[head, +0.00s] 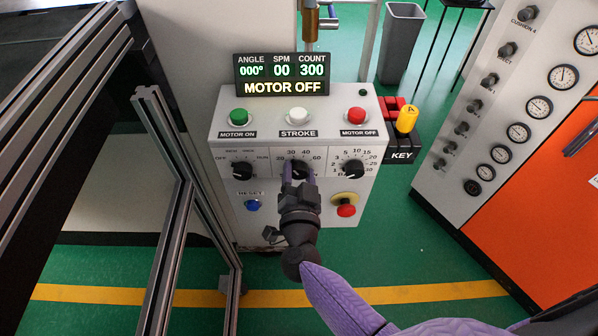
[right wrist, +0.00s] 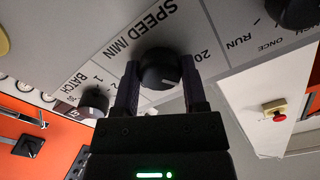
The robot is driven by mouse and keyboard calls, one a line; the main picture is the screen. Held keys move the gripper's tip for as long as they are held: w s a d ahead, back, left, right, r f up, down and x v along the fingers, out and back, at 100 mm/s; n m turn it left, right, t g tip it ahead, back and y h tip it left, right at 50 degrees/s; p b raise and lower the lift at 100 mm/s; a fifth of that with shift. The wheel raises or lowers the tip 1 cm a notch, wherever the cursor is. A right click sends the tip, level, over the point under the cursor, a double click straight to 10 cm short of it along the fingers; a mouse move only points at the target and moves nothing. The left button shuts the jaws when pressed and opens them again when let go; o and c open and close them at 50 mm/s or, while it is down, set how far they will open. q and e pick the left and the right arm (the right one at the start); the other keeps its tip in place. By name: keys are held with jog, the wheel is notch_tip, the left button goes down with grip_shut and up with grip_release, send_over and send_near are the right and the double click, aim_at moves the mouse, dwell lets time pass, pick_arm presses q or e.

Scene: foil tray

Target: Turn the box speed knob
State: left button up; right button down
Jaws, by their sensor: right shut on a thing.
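The speed knob (head: 299,168) is the black middle knob on the lower front of the grey control box (head: 218,124), with a scale showing 20, 30, 40 and 60 around it. In the right wrist view the black speed knob (right wrist: 159,68) sits under the SPEED /MIN label. My right gripper (right wrist: 160,76) is shut on it, one finger on each side. In the head view my right gripper (head: 299,172) comes up from below and partly hides the knob, so its pointer cannot be read there. My left gripper is not in view.
A left knob (head: 242,169) and a batch knob (head: 353,169) flank the speed knob. Below are a blue reset button (head: 253,205) and a red button (head: 346,210). A display (head: 282,74) reads MOTOR OFF. Metal framing (head: 172,190) stands at left, a gauge panel (head: 480,110) at right.

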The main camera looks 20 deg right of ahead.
jog(key=shift+m, duration=1)
jog(key=shift+c, duration=0.7)
grip_release()
jog(key=p+v, duration=0.1)
jog(key=v, duration=0.6)
jog(key=shift+s, duration=0.3)
jog(key=shift+a, duration=0.15)
